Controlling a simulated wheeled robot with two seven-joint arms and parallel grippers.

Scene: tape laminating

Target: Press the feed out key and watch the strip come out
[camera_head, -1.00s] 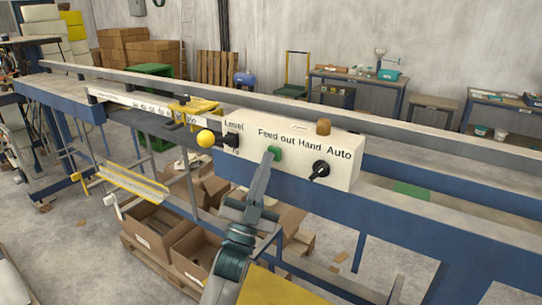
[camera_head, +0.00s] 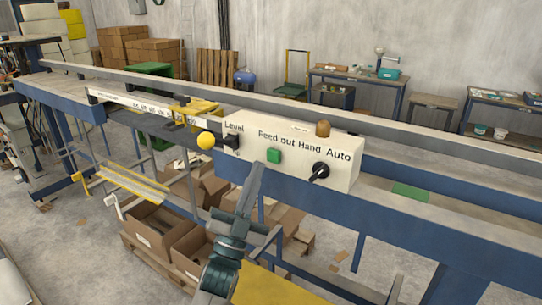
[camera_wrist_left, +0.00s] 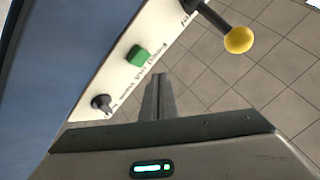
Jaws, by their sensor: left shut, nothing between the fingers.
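The green feed out key (camera_head: 274,156) sits on the white control box (camera_head: 342,172), under the words "Feed out". It also shows in the left wrist view (camera_wrist_left: 138,55), uncovered. My left gripper (camera_head: 258,166) is shut and empty, its tips just below and left of the key and apart from it. In the left wrist view its closed fingers (camera_wrist_left: 157,78) point past the key's side. A short green strip (camera_head: 411,191) lies on the machine bed right of the box. My right gripper does not show.
A black rotary knob (camera_head: 320,171) labelled Hand and Auto is right of the key. A lever with a yellow ball (camera_head: 206,140) sticks out to the left. Cardboard boxes (camera_head: 155,225) stand below the blue frame.

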